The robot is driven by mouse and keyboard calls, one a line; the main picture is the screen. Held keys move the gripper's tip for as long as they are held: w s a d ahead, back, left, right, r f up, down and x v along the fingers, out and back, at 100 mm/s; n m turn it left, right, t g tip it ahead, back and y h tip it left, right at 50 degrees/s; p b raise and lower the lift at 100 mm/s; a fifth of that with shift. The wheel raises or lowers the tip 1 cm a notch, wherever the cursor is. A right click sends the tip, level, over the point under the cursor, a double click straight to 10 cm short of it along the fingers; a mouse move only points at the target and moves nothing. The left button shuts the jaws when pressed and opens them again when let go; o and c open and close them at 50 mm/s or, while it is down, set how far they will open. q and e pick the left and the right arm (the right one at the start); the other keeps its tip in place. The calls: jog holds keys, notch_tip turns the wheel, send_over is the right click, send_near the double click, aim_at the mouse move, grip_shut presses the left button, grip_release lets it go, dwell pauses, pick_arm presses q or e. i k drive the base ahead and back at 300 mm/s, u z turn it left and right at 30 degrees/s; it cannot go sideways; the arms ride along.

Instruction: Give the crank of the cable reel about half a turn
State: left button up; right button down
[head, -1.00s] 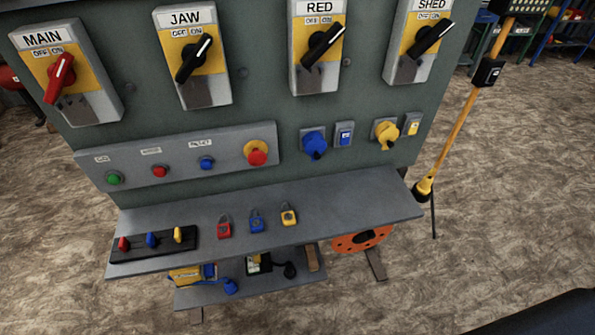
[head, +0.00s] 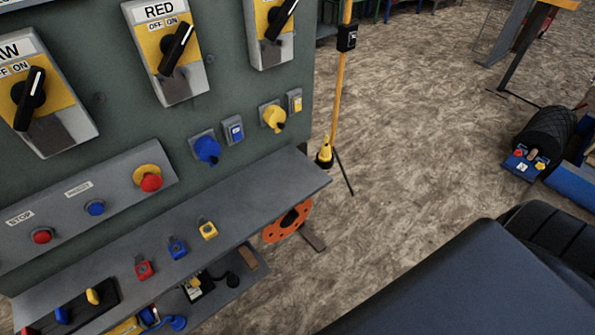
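An orange disc with holes (head: 288,222), which looks like the flange of the cable reel, shows low beneath the right end of the panel's shelf. The shelf and panel hide part of it. A dark foot or bar (head: 312,238) lies on the floor beside it. I cannot make out a crank on it. Neither of my grippers is in view.
The grey control panel (head: 115,130) with its shelf (head: 190,225) fills the left. Padlocks (head: 177,249) sit on the shelf. A yellow pole (head: 337,100) stands at its right. A large dark shape (head: 450,290) covers the lower right. Brown floor (head: 420,130) is open between.

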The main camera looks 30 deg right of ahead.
aim_at(281, 228)
jog(key=z, duration=0.8)
